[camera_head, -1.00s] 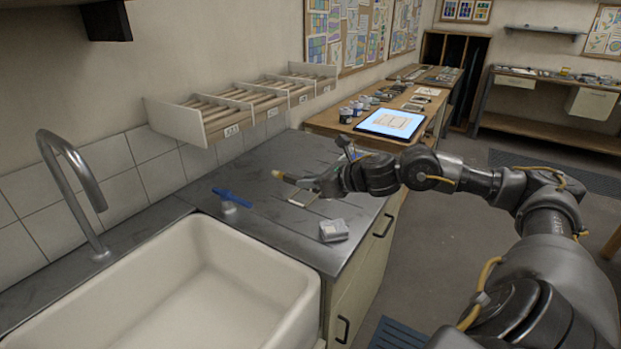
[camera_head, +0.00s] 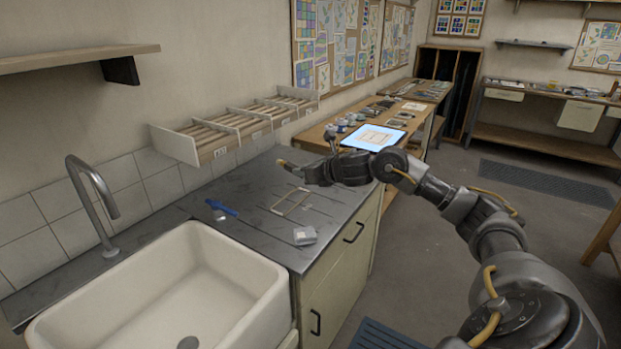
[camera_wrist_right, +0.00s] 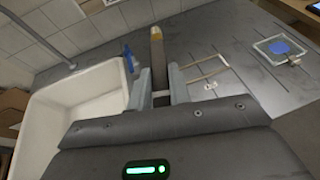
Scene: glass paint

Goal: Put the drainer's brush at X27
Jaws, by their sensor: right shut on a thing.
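My right gripper (camera_head: 304,171) is shut on a brush, above the grey counter beside the sink. In the right wrist view the jaws (camera_wrist_right: 160,88) close around the brush handle (camera_wrist_right: 156,60), whose light tip points away from me. In the head view the brush tip (camera_head: 284,163) points left, towards the wall rack. The white wall rack (camera_head: 208,148) has several slatted compartments with small labels on its front. The labels are too small to read, so I cannot tell which is X27. A thin wooden frame (camera_head: 291,202) lies on the counter below the gripper. My left gripper is out of view.
A white sink (camera_head: 170,290) with a tall tap (camera_head: 88,190) is at the left. A blue tool (camera_head: 222,208) and a pale block (camera_head: 304,236) lie on the counter. A wooden shelf (camera_head: 75,60) hangs above. A lit panel (camera_head: 372,137) lies on the bench behind.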

